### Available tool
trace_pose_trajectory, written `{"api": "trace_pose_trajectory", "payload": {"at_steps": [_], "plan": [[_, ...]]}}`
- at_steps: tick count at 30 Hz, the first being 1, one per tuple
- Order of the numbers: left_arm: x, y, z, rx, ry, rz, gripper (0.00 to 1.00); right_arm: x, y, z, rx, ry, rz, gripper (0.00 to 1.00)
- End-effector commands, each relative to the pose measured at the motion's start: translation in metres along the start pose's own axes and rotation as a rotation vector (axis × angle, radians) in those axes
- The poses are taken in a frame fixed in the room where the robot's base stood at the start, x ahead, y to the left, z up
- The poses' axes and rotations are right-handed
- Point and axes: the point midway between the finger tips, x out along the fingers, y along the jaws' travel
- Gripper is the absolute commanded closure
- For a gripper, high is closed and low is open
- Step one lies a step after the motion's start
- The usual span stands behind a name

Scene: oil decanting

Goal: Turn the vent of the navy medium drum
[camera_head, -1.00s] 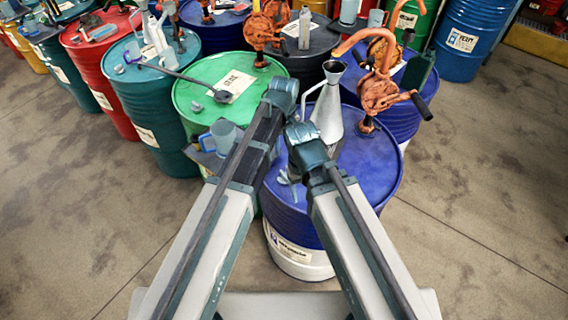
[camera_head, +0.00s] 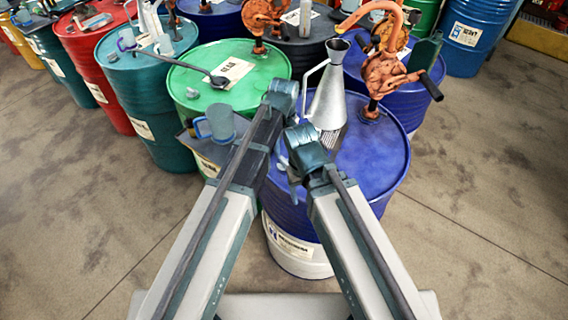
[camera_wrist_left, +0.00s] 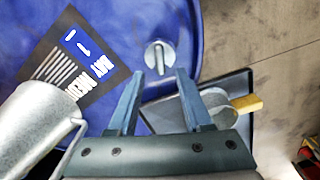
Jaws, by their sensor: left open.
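The navy drum (camera_head: 372,165) stands in front of me, partly hidden behind my two arms. Its dark label (camera_wrist_left: 75,70) shows in the left wrist view. The vent (camera_wrist_left: 158,57) is a small grey round fitting with a raised wing, near the drum's rim. My left gripper (camera_wrist_left: 157,74) is open and empty. Its blue fingertips are just short of the vent in the picture, one toward each side; I cannot tell the height gap. In the head view my left gripper is mostly hidden by my arms. My right gripper is not clearly visible.
A metal spouted can (camera_head: 327,98) stands on the drum; it is close to the left finger in the wrist view (camera_wrist_left: 35,120). A dark tray (camera_wrist_left: 240,85) sits beside the rim.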

Motion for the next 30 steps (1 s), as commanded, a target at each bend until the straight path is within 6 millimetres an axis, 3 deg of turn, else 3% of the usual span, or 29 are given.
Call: {"api": "trace_pose_trajectory", "payload": {"at_steps": [1,9,20,21,29,30], "plan": [[0.015,0.000,0.000,0.000,0.000,0.000,0.50,0.015,-0.001,-0.001,0.000,0.000,0.000,0.32],[0.045,0.000,0.000,0.000,0.000,0.000,0.50,0.045,-0.004,-0.003,0.001,0.000,0.000,0.32],[0.048,0.000,0.000,0.000,0.000,0.000,0.50,0.048,-0.005,-0.003,0.001,0.000,0.000,0.32],[0.048,0.000,0.000,0.000,0.000,0.000,0.52,0.048,-0.005,-0.003,0.001,0.000,0.000,0.32],[0.048,0.000,0.000,0.000,0.000,0.000,0.99,0.048,-0.005,-0.003,0.001,0.000,0.000,0.32],[0.048,0.000,0.000,0.000,0.000,0.000,1.00,0.048,-0.005,-0.003,0.001,0.000,0.000,0.32]]}}
